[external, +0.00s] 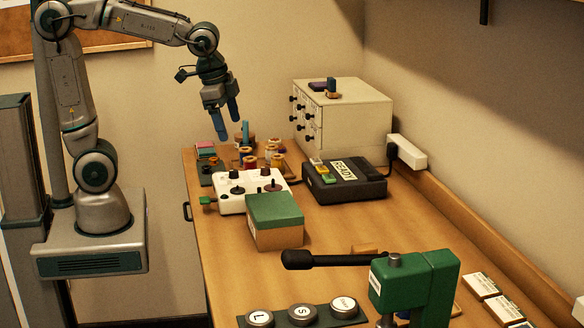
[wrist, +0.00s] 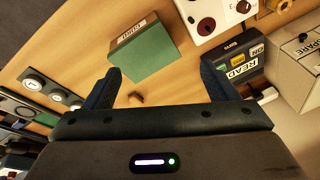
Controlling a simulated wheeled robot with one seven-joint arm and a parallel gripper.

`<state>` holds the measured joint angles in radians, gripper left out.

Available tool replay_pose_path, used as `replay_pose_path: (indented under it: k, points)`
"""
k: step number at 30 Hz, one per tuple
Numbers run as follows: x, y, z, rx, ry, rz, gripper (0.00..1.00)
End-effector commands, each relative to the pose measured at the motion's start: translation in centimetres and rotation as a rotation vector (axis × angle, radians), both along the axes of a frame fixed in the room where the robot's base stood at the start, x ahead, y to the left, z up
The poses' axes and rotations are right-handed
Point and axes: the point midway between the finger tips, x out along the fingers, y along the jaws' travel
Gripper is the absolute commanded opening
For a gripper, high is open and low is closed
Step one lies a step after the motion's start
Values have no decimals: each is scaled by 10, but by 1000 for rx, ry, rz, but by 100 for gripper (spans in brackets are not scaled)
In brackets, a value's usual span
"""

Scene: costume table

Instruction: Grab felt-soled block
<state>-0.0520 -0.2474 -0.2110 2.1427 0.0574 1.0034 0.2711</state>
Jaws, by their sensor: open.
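My gripper (external: 227,124) hangs high over the far left end of the table in the external view, fingers pointing down, open and empty. In the wrist view its two dark blue fingers (wrist: 161,86) stand wide apart with nothing between them. No block shows a clearly visible felt sole, so I cannot tell which thing is the felt-soled block. A small tan wooden piece (external: 365,248) lies behind the black lever; a small brown piece shows in the wrist view (wrist: 136,98). A tan box with a green top (external: 275,215) stands mid-table, also in the wrist view (wrist: 140,62).
A white panel with knobs (external: 235,205) and several spools (external: 250,162) stand near the box. A green press (external: 425,285) and round buttons (external: 303,313) are in front.

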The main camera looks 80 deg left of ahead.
Motion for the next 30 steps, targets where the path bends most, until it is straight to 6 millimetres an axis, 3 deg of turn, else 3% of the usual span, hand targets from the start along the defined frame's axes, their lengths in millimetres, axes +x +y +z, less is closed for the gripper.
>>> replay_pose_path:
  k: [1, 6, 18, 24, 30]
  points:
    - [18, -10, -8, 14, 20, -64, 80]
    - [69, -46, -21, 44, 68, -290, 80]
    - [176, -123, -69, -28, 124, -776, 80]
    - [224, -146, -98, -126, 106, -972, 80]
    - [261, -151, -121, -220, 65, -1097, 80]
